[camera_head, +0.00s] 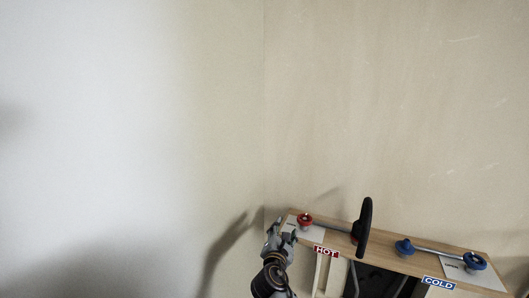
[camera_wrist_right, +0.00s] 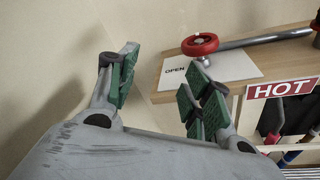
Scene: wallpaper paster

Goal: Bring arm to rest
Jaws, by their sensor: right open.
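My right gripper (camera_head: 281,229) is at the left end of a wooden bench, in the lower middle of the head view. In the right wrist view its two green-padded fingers (camera_wrist_right: 158,82) stand apart with nothing between them. They are left of and below a red ring-shaped handle (camera_wrist_right: 200,44), which they do not hold. In the head view the red handle (camera_head: 304,220) is just right of the gripper, on a metal bar. My left gripper is not in view.
The wooden bench top (camera_head: 385,258) carries a black wheel (camera_head: 363,228) and blue knobs (camera_head: 474,261). Red HOT (camera_head: 326,252) and blue COLD (camera_head: 439,283) signs are on its front. A white OPEN card (camera_wrist_right: 225,68) lies under the red handle. Bare walls (camera_head: 150,120) stand behind and left.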

